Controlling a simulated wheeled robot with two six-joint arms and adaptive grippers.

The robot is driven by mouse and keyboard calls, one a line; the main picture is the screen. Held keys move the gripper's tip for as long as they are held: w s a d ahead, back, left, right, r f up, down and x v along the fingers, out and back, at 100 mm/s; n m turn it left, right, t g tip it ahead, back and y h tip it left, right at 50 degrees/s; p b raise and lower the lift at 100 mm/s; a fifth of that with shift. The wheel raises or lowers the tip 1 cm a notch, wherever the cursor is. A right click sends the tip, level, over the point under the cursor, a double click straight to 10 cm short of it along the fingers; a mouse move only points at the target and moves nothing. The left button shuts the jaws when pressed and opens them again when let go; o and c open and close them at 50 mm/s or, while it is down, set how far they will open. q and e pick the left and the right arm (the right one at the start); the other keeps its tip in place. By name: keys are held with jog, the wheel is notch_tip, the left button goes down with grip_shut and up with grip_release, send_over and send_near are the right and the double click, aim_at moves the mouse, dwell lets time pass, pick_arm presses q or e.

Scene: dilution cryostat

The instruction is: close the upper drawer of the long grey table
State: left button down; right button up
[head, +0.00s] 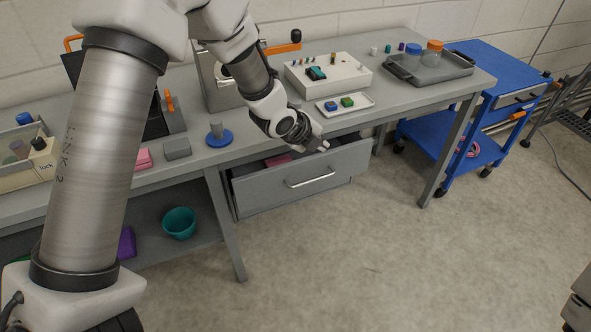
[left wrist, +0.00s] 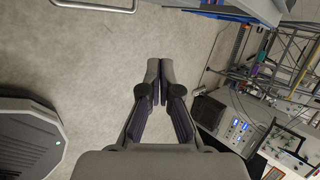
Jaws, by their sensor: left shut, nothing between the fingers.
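The long grey table (head: 395,105) runs along the wall in the head view. Its upper drawer (head: 265,193) is pulled out, with a bar handle (head: 311,180) on its front and something pink (head: 278,160) inside. The handle also shows at the top left of the left wrist view (left wrist: 95,6). My left gripper (head: 322,146) is just above the drawer's front panel near its middle, shut and empty. In the left wrist view its fingers (left wrist: 160,66) are together with bare floor behind them. I cannot tell whether it touches the drawer. My right gripper is not in view.
On the tabletop are a white box (head: 328,75), a small white tray (head: 362,105) with two blocks, a dark tray (head: 440,70) and a blue disc (head: 219,138). A blue cart (head: 480,125) stands at the right. A teal bowl (head: 179,223) sits on the lower shelf. The floor before the drawer is clear.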

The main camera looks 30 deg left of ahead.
pick_arm(q)
jog(key=s+a+f+n+t+y+b, duration=0.2)
jog(key=s+f+n+t+y+b, duration=0.35)
jog(key=n+t+b, duration=0.4)
jog(key=m+b, duration=0.3)
jog(key=b, duration=0.3)
send_near(306, 162)
jog(key=w+d, duration=0.2)
jog(key=w, duration=0.1)
jog(key=shift+n+h, duration=0.25)
jog(key=shift+h, duration=0.2)
jog(key=w+a, duration=0.2)
jog(key=a, duration=0.1)
jog(key=shift+w+f+b, duration=0.1)
jog(key=shift+w+b, duration=0.2)
jog(key=shift+w, duration=0.25)
jog(key=shift+a, duration=0.15)
